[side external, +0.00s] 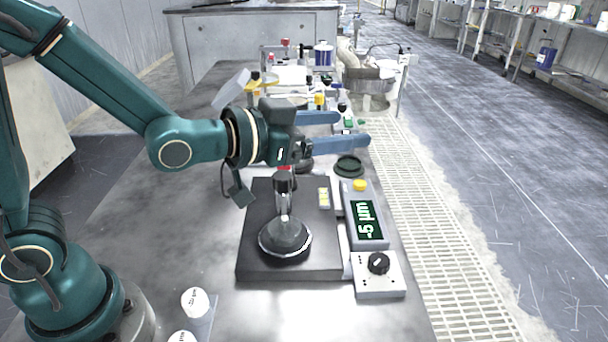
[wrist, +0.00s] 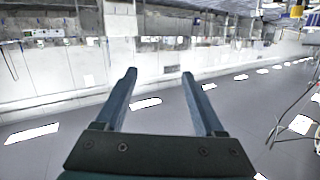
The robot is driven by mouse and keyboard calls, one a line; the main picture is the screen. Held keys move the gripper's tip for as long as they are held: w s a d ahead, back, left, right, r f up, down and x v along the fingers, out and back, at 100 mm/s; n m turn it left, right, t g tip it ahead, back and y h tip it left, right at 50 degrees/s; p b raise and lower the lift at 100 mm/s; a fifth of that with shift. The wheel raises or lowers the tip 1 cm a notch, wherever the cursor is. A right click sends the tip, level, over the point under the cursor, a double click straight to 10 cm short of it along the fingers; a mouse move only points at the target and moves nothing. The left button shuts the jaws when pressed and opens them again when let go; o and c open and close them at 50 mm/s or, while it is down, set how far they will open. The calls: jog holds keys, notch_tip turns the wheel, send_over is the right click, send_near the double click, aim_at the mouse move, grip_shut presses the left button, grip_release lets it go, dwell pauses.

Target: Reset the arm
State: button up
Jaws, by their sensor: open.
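My gripper (side external: 356,129) is open and empty in the side external view. It points to the right, above the far side of the black polishing platform. Its two blue fingers are spread apart with nothing between them. In the wrist view the two fingers (wrist: 160,76) also stand apart, with only the floor and a far wall beyond them. My arm is the teal one reaching in from the left.
A black platform (side external: 257,262) bears a round metal polishing piece (side external: 285,239) with an upright handle. Beside it are a display unit (side external: 366,219) reading "-5 µm" and a knob box (side external: 380,278). White-topped cylinders (side external: 194,301) stand at front left. Bottles and equipment crowd the table's back.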

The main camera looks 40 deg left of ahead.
jog(key=s+a+r+n+g+y, duration=0.2)
jog(key=s+a+n+g+y, duration=0.15)
jog(key=s+a, duration=0.45)
jog(key=s+f+g, duration=0.6)
jog(key=s+f, duration=0.1)
jog(key=s, duration=0.5)
jog(key=shift+s+d+f, duration=0.15)
jog(key=shift+s+d, duration=0.05)
jog(key=shift+d, duration=0.1)
jog(key=shift+n, duration=0.25)
